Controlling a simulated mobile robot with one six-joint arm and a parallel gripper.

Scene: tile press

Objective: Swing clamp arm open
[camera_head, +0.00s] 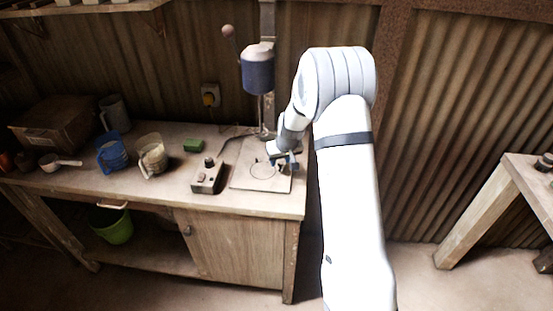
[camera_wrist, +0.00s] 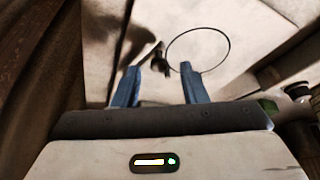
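The press has a blue cylindrical head (camera_head: 257,72) on a post and a pale base plate (camera_head: 247,183) with a thin ring outline (camera_head: 262,170). The ring also shows in the wrist view (camera_wrist: 198,30). A small dark part (camera_wrist: 157,54), which looks like the clamp arm, sits at the ring's left edge in the wrist view. My gripper (camera_head: 284,163) is low over the right side of the plate. In the wrist view its two blue fingers (camera_wrist: 160,68) are apart, with the dark part between and just beyond their tips. I cannot tell whether they touch it. In the head view my gripper hides it.
A control box (camera_head: 208,176) stands left of the plate, with a green block (camera_head: 193,146) behind it. The press lever knob (camera_head: 228,31) rises above. The bench's right edge is close to my arm.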

